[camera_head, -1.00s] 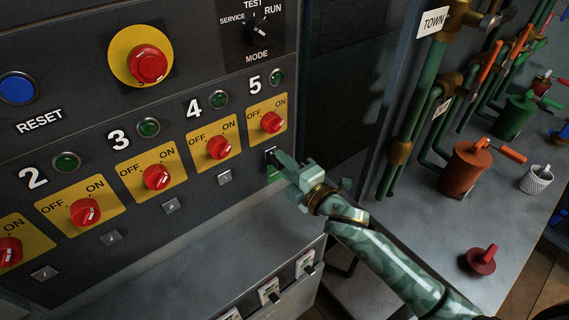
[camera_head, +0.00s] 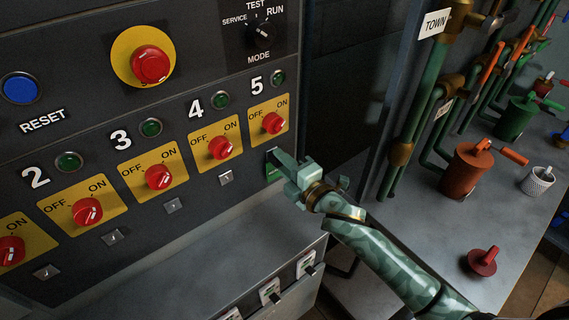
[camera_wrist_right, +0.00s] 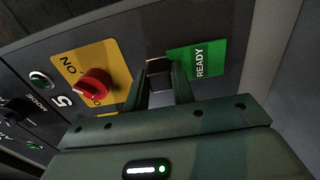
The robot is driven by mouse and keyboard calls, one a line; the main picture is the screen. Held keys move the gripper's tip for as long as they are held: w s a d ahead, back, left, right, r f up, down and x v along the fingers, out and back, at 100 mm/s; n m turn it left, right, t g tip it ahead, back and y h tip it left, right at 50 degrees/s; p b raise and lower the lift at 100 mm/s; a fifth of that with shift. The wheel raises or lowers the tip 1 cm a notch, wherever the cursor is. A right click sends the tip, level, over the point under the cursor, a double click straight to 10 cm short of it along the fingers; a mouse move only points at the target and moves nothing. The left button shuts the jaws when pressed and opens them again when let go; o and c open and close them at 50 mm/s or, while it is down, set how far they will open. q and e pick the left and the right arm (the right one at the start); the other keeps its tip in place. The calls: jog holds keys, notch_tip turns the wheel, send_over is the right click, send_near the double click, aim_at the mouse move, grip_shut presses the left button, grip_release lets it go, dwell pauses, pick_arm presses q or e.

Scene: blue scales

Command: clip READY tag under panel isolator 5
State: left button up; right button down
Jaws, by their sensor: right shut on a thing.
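The isolator 5 knob (camera_head: 273,123) is red, on a yellow OFF/ON plate under the number 5. It points toward ON. My right gripper (camera_head: 275,157) is at the panel just below this plate. The green READY tag (camera_head: 273,173) shows at its fingertips, close against the panel. In the right wrist view, the tag (camera_wrist_right: 200,62) lies beside the fingertips, with its white lettering readable. My right gripper (camera_wrist_right: 160,86) is shut on the tag's pale end there. The clip under isolator 5 is mostly hidden, so I cannot tell whether the tag is seated. My left gripper is not in view.
Small metal clips sit under the other isolators, such as the one under isolator 4 (camera_head: 226,178). A grey ledge (camera_head: 200,262) projects below the panel. At right, a bench (camera_head: 425,240) carries an orange canister (camera_head: 467,172) and a red handled piece (camera_head: 482,261).

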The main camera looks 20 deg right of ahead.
jog(key=c, duration=1.1)
grip_release()
jog(key=p+v, duration=0.1)
jog(key=v, duration=1.5)
jog(key=shift+p, duration=0.35)
jog(key=shift+s, duration=0.1)
